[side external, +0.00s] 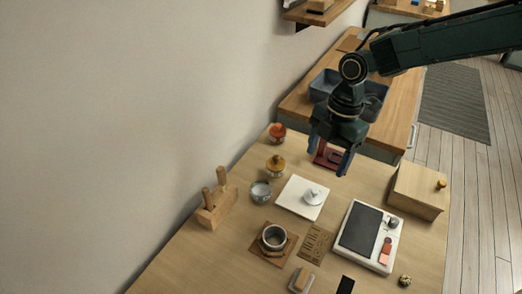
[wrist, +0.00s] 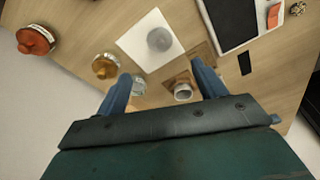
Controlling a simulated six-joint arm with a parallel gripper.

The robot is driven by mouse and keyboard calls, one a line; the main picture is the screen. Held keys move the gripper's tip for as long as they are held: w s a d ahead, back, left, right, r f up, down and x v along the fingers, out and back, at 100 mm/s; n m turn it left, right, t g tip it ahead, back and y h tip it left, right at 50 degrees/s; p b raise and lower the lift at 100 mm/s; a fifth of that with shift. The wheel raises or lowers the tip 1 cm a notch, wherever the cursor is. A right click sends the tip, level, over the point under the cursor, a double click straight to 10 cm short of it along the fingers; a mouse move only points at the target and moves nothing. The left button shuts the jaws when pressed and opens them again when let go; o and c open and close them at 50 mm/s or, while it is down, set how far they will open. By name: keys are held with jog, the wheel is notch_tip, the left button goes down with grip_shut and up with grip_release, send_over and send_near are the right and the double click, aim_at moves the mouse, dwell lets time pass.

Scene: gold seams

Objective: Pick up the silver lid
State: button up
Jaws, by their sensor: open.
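The silver lid (side external: 313,196) is a small, pale, domed piece lying on a white square sheet (side external: 290,203). In the wrist view the lid (wrist: 159,39) is a grey disc on the white square (wrist: 136,44), beyond my fingertips. My gripper (side external: 328,156) hangs above the back of the table with its fingers apart and nothing between them. In the wrist view its two blue fingers (wrist: 163,75) reach into the picture, apart from the lid.
A yellow-lidded jar (side external: 276,165), an orange-lidded jar (side external: 277,131) and an open grey jar (side external: 261,191) stand left of the sheet. A dark-rimmed cup (side external: 274,237) is in front. A white device (side external: 382,262) and wooden box (side external: 418,193) are right.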

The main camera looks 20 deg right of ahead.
send_over(315, 190)
jog(key=f, duration=0.6)
jog(key=shift+w+d+f, duration=0.1)
jog(key=shift+d+f, duration=0.15)
jog(key=shift+d, duration=0.05)
jog(key=shift+a+f, duration=0.15)
jog(key=shift+f, duration=1.15)
jog(key=shift+a+f, duration=0.1)
jog(key=shift+f, duration=1.15)
jog(key=c, duration=1.1)
